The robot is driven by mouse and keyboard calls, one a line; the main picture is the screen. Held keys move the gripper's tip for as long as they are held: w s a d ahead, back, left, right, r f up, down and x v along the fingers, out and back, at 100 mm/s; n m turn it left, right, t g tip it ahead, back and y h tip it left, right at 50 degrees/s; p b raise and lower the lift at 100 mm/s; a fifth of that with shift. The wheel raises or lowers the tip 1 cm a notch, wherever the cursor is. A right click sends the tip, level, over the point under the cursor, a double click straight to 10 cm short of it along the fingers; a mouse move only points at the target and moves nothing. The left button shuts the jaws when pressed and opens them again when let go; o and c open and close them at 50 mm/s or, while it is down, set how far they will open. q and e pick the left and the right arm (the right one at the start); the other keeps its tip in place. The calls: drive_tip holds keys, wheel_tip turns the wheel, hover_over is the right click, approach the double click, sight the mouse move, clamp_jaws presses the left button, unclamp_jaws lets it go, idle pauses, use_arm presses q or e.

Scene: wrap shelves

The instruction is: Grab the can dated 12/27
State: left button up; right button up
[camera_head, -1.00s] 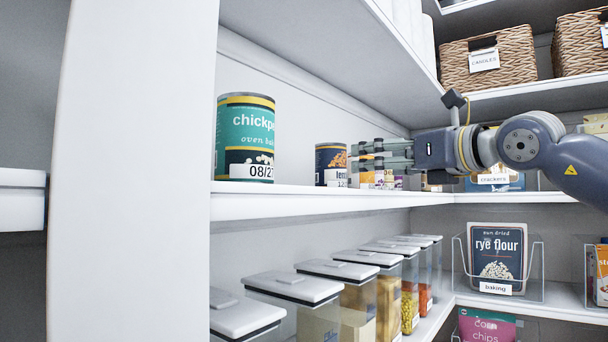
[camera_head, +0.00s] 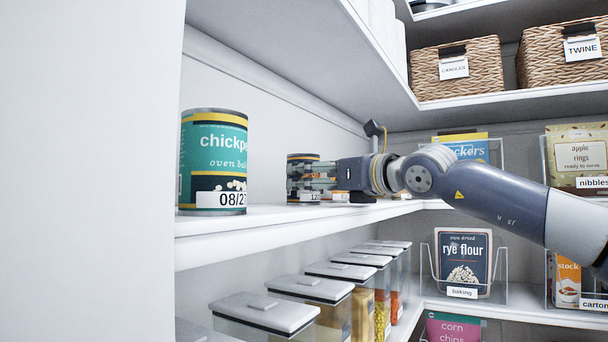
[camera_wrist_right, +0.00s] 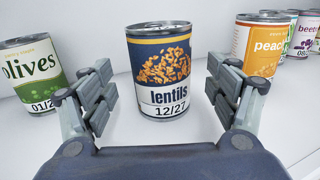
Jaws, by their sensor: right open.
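The lentils can (camera_wrist_right: 160,75), navy with an orange picture and a label reading 12/27, stands upright on the white shelf in the right wrist view. In the head view the lentils can (camera_head: 303,160) is partly hidden behind my right gripper (camera_head: 308,180). In the wrist view my right gripper (camera_wrist_right: 160,98) is open, with its fingers on either side of the can's lower front and gaps to both. The fingers do not visibly touch the can. My left gripper is not in view.
A chickpeas can (camera_head: 213,160) dated 08/27 stands nearer on the same shelf (camera_head: 270,222). An olives can (camera_wrist_right: 32,75) is left of the lentils, and a peaches can (camera_wrist_right: 262,45) is right. Clear lidded containers (camera_head: 310,288) fill the shelf below.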

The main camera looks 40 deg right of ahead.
drive_tip(key=w, duration=0.2)
drive_tip(key=w+p, duration=0.1)
drive_tip(key=shift+w+d+f, duration=0.1)
drive_tip(key=shift+w+d, duration=0.1)
drive_tip(key=shift+w, duration=0.15)
drive_tip(key=shift+w+f+p, duration=0.1)
drive_tip(key=shift+w+p, duration=0.15)
drive_tip(key=shift+p, duration=0.1)
drive_tip(key=shift+s, duration=0.15)
drive_tip(key=c, duration=1.2)
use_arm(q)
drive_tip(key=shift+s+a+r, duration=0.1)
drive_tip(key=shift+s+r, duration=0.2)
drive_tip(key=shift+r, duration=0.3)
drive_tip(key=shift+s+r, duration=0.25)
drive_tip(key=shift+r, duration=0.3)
use_arm(e)
drive_tip(key=shift+c, duration=1.1)
